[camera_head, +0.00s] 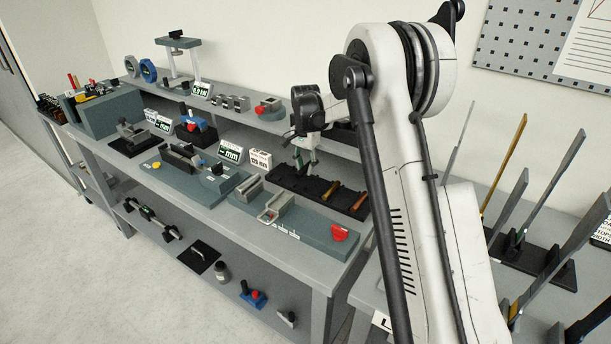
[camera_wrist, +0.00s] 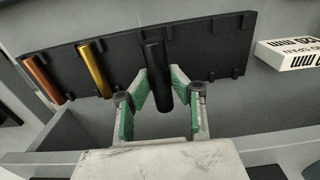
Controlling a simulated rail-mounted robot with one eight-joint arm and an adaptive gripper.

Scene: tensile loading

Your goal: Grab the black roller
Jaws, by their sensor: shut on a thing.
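The black roller (camera_wrist: 155,75) stands out between the two green-padded fingers of my gripper (camera_wrist: 158,90) in the wrist view. The fingers are closed against its sides, and its upper part lies over the black rack. In the head view my gripper (camera_head: 303,160) points down over the black rack (camera_head: 285,180) on the bench. The black roller is hard to make out there, hidden by the gripper and dark against the rack.
A gold roller (camera_wrist: 95,70) and a copper roller (camera_wrist: 44,78) lie on the rack to the left in the wrist view. A white "120 mm" block (camera_wrist: 285,55) is at the right. A grey fixture with a red knob (camera_head: 339,233) is in front of the rack.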

